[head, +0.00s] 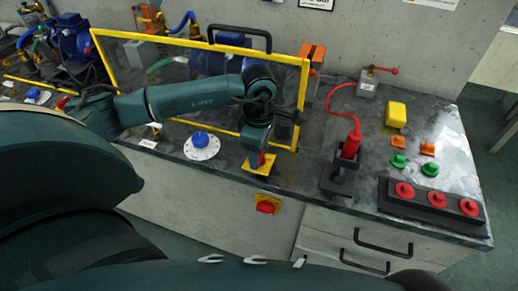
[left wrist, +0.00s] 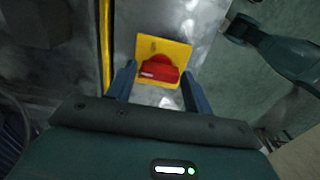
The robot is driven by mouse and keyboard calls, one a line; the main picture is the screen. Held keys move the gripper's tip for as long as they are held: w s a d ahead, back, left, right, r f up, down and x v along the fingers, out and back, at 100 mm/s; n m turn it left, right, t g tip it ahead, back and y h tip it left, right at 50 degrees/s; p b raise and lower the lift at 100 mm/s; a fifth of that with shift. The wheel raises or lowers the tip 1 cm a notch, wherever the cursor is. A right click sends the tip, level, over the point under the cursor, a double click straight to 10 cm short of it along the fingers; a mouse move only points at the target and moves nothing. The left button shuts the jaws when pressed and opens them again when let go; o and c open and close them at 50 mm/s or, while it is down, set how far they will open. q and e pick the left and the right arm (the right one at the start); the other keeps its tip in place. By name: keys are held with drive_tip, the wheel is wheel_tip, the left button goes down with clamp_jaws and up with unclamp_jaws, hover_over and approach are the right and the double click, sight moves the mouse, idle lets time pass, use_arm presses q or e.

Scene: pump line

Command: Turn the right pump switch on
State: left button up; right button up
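A red rotary switch knob on a yellow plate (head: 258,167) stands on the counter in front of the yellow-framed guard; only part of the red shows in the head view. My left gripper (head: 257,150) is directly above it, pointing down. In the left wrist view the red knob (left wrist: 159,68) lies crosswise between the two fingers of my left gripper (left wrist: 160,78), with gaps on both sides. The gripper is open and empty. The knob's on/off markings are not legible. My right gripper is not in view.
A clear guard with a yellow frame (head: 102,62) stands just behind. A second red knob on yellow (head: 267,204) is on the cabinet front. A blue knob on a white dial (head: 201,143) is to the left. A red-handled tool (head: 352,145) and a red-button box (head: 436,200) are to the right.

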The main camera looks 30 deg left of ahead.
use_arm(q)
drive_tip(key=c, duration=0.6)
